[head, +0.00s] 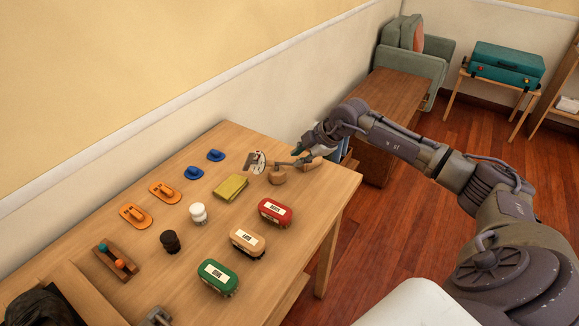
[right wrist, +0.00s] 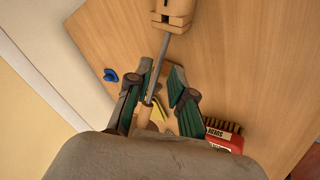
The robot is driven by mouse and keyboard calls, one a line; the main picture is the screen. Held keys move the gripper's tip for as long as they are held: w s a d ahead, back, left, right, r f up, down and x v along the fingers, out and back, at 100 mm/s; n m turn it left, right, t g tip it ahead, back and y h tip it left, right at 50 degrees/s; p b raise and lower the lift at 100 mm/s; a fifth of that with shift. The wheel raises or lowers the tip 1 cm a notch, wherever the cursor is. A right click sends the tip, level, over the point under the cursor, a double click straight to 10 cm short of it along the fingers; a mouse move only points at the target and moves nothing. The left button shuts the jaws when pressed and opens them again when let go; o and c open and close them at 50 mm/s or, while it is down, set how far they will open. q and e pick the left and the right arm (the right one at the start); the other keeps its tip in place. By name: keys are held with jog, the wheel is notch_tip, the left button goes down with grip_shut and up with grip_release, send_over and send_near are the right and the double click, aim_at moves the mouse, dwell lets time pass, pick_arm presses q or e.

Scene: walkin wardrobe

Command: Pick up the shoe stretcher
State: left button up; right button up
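In the right wrist view, a slotted wooden block (right wrist: 173,14) is at the top and the rod (right wrist: 163,60) runs down between the fingers of my right gripper (right wrist: 158,82). These fingers stand apart on either side of the rod and look open. The arm partly hides the stretcher in the head view. A grey part at the head view's bottom edge may be my left gripper (head: 156,317).
The wooden table (head: 150,285) holds a yellow cloth (head: 230,187), red (head: 275,212), tan (head: 247,243) and green (head: 218,277) brushes, white (head: 198,213) and black (head: 171,241) jars, and several orange and blue pieces. A wall runs along its back edge.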

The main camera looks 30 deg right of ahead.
aim_at(290, 164)
jog(key=x, duration=0.5)
jog(key=shift+w+f+p, duration=0.25)
jog(key=shift+f+p, duration=0.05)
jog(key=shift+p, duration=0.05)
jog(key=shift+s, duration=0.1)
grip_shut()
jog(key=shift+r, duration=0.1)
